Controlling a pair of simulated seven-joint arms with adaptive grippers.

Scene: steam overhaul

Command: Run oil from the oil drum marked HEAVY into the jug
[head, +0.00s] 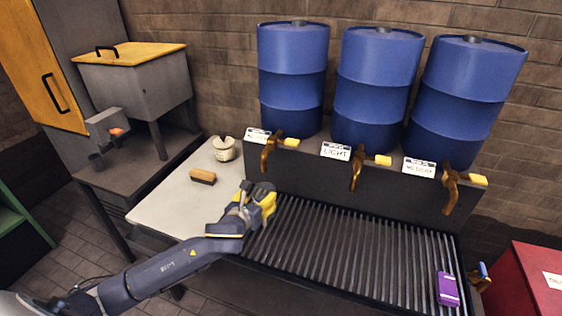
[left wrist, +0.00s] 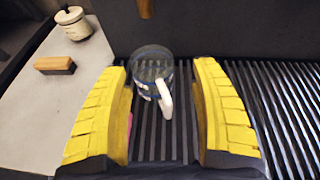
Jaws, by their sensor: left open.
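Three blue drums stand at the back: left (head: 291,80), middle (head: 378,85) and right (head: 462,95). The middle card (head: 336,151) reads LIGHT; the left card (head: 257,136) and right card (head: 419,168) are too blurred to read surely. Each drum has a brass tap with a yellow handle, such as the left tap (head: 268,153). In the left wrist view, the clear jug (left wrist: 150,68) with a white handle stands on the grate below a tap spout (left wrist: 146,8). My left gripper (head: 262,203) is open, its yellow fingers either side of the jug's handle. The head view mostly hides the jug.
The slatted grate (head: 340,245) is mostly bare, with a purple packet (head: 447,289) at its right end. A pale bench top (head: 160,210) at left holds a brush (head: 203,177) and a small lidded pot (head: 224,149). A red cabinet (head: 525,285) stands at right.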

